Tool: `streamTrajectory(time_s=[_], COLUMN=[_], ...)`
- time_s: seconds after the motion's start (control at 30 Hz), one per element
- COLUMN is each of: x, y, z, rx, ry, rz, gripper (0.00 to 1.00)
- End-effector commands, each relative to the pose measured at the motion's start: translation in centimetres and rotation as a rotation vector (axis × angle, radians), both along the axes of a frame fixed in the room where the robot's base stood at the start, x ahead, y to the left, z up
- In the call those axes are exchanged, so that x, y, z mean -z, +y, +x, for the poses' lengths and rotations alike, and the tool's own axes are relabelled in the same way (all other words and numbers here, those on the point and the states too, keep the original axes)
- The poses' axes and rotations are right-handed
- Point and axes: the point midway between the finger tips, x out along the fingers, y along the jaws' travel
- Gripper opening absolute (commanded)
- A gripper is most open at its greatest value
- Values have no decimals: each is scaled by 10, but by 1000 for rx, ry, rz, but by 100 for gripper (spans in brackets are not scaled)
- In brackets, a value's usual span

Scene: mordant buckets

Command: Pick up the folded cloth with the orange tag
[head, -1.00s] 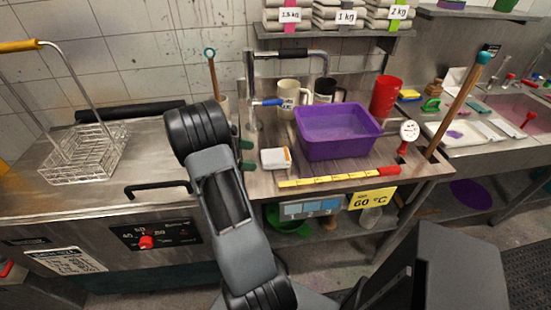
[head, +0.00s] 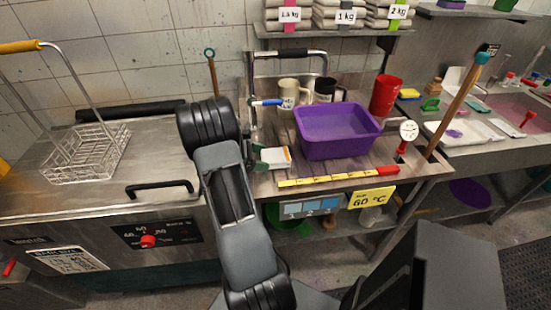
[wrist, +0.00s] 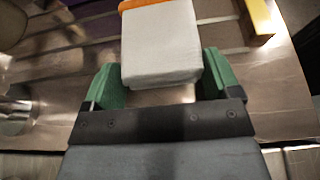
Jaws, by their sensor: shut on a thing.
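The folded cloth is a small white block with an orange tag edge. In the head view the cloth (head: 276,155) is on the slatted steel counter, left of the purple tub. In the wrist view the cloth (wrist: 160,45) lies between the green fingers, its orange edge at the far end. My gripper (wrist: 160,68) is shut on its near part. In the head view my gripper (head: 258,158) comes in from the left and hides the cloth's left end. I cannot tell whether the cloth is clear of the counter.
A purple tub (head: 336,141) stands right of the cloth. A yellow strip with a red end (head: 325,181) runs along the counter's front edge. Two mugs (head: 290,93) and a tap (head: 268,101) stand behind. A wire basket (head: 88,153) is on the left.

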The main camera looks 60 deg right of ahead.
Motion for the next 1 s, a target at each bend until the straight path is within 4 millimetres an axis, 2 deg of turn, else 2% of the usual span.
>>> streamTrajectory(time_s=[0.1,0.4,0.53,0.63,0.9,1.0], x=[0,-4,-15,-32,-90,-100], y=[0,0,0,0,23,33], z=[0,0,0,0,-43,-62], rx=[0,0,1,1,0,2], ry=[0,-1,-3,-6,-4,-3], rz=[0,-1,-3,-5,-5,-2], gripper=[58,58,58,58,58,58])
